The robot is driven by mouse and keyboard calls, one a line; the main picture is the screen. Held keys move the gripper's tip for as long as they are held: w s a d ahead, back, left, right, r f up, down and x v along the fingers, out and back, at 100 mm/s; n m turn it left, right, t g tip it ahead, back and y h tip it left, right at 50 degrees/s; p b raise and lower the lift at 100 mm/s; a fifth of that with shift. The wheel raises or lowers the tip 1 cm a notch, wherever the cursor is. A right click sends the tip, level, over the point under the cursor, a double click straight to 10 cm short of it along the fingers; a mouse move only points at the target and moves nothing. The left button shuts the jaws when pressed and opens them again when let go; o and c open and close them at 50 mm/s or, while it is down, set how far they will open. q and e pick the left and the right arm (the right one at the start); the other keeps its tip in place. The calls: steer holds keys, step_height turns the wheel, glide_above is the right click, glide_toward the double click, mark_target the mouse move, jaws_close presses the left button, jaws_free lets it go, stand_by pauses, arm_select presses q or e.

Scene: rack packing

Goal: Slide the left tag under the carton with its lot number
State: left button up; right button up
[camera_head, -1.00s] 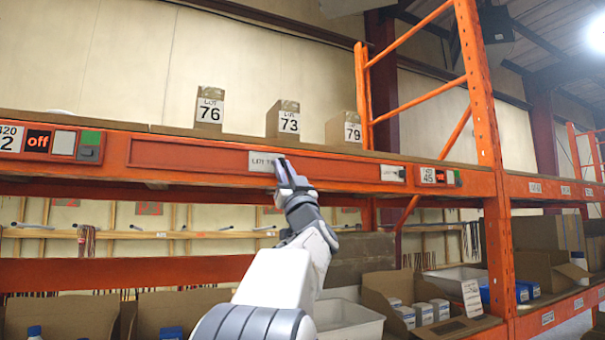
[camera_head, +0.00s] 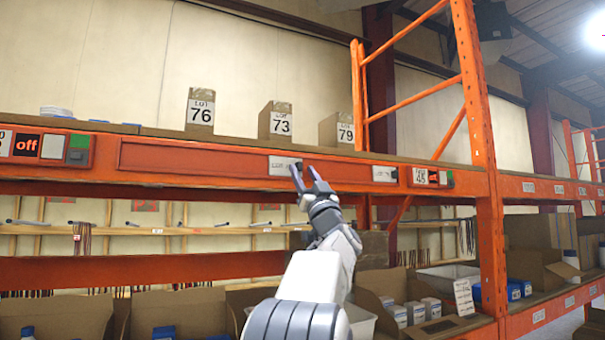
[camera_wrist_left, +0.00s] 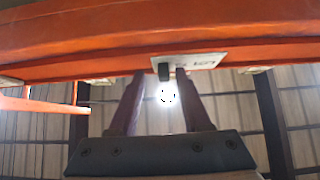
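The left tag (camera_head: 284,166) is a white label on the orange rail, with a dark tab at its right end. It sits below and slightly right of the LOT 73 carton (camera_head: 275,120); its number is too blurred to read. The LOT 76 carton (camera_head: 200,111) stands further left, the LOT 79 carton (camera_head: 337,130) further right. My left gripper (camera_head: 304,170) is open just below the tag's right end. In the left wrist view the dark tab (camera_wrist_left: 164,72) lies between the spread fingertips, beside the tag (camera_wrist_left: 195,62). My right gripper is not in view.
A second tag (camera_head: 384,174) is on the rail to the right, near a label panel (camera_head: 431,177). An "off" panel (camera_head: 45,146) is at the rail's left. An orange upright (camera_head: 490,230) bounds the bay on the right. Boxes (camera_head: 180,312) fill the lower shelf.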

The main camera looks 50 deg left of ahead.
arm_select(q)
steer(key=shift+s+a, duration=0.1)
steer(key=shift+s, duration=0.05)
steer(key=b+v, duration=0.7)
steer(key=v, duration=0.3)
steer(key=shift+f+b, duration=0.2)
steer(key=shift+b, duration=0.1)
